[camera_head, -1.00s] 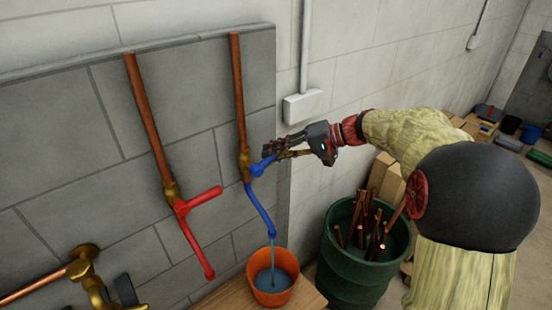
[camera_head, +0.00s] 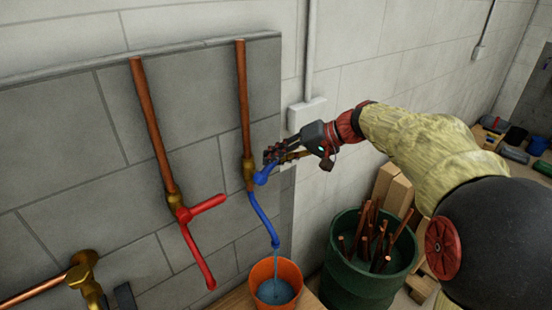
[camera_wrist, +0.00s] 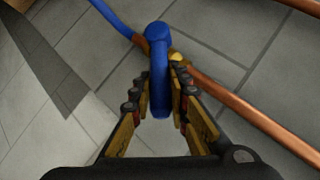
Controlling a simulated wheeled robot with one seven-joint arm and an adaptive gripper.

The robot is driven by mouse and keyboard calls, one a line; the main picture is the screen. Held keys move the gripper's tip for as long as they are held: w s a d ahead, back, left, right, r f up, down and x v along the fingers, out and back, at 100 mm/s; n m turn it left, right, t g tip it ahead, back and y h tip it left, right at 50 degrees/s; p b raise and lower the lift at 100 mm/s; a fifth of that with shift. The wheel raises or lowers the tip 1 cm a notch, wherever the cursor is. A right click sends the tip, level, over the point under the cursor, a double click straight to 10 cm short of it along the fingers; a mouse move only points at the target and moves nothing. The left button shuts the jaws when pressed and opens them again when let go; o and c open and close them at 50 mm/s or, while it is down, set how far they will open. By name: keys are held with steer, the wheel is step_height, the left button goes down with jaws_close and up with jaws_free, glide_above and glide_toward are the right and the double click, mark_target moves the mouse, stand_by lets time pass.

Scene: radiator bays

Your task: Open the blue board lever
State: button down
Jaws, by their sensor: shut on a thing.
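The blue lever (camera_head: 264,176) sits on a brass valve of the right copper pipe on the grey wall board. In the wrist view the blue lever (camera_wrist: 159,75) lies between the two fingers of my gripper (camera_wrist: 157,100), which is shut on it. In the head view my gripper (camera_head: 277,158) reaches the lever from the right, and its fingers partly hide the lever's end. Below the valve a blue spout (camera_head: 262,216) bends down, and a thin stream of water runs from it into an orange bucket (camera_head: 264,291).
A red lever (camera_head: 208,205) with a red spout stands on the left copper pipe. A brass fitting (camera_head: 84,275) is at the lower left. A green barrel (camera_head: 355,285) with copper offcuts stands below my arm. A white box (camera_head: 305,114) is on the wall above my gripper.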

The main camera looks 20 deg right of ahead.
steer(key=c, duration=1.7)
jaws_free()
steer(key=shift+f, duration=0.1)
steer(key=v, duration=1.2)
